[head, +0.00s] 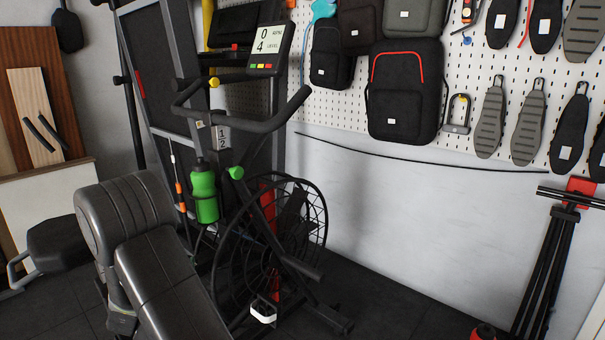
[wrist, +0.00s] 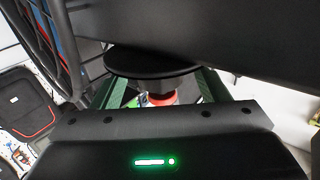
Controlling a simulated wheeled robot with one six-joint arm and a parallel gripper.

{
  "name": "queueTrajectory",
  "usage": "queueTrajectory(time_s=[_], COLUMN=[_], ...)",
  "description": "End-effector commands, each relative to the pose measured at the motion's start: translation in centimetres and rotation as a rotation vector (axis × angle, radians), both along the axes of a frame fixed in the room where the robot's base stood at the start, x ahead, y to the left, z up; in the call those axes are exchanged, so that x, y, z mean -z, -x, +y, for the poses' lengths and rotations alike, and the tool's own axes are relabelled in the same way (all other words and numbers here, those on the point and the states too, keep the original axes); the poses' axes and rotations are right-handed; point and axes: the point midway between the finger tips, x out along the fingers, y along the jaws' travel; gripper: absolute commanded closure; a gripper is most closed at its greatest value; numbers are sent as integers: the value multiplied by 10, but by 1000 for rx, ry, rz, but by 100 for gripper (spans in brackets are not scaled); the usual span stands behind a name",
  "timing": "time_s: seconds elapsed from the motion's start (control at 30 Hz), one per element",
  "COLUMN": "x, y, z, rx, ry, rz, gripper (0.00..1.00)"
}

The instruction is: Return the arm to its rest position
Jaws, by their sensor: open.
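My gripper (wrist: 162,88) shows in the wrist view, its dark body with a lit green bar filling the bottom. Its two dark green fingers stand apart at left and right, so it is open. A black round disc (wrist: 152,62) is in view beyond the gripper body and covers part of the space between the fingers. A small red and white thing shows below the disc; whether it is near the fingers or far behind cannot be told. Nothing is seen gripped. Neither my arm nor my gripper can be made out in the head view.
The head view shows an exercise bike (head: 270,235) with a green bottle (head: 204,192), a padded black bench (head: 160,275), a pegboard (head: 470,65) hung with bags and soles, and a black tripod (head: 548,265). A large dark panel (wrist: 210,30) crosses the top of the wrist view.

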Motion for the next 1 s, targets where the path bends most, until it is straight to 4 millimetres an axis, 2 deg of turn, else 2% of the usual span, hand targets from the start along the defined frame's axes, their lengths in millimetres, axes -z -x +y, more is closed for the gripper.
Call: queueTrajectory(time_s=[0.03,0.2,0.4,0.8,1.0], x=[2,2,1,0,-2], y=[-10,-33,-45,-44,-25], z=[1,5,8,8,5], rx=[4,2,1,-3,-1], ry=[-2,-1,0,0,1], rz=[-2,0,1,1,2], gripper=[32,32,32,32,32])
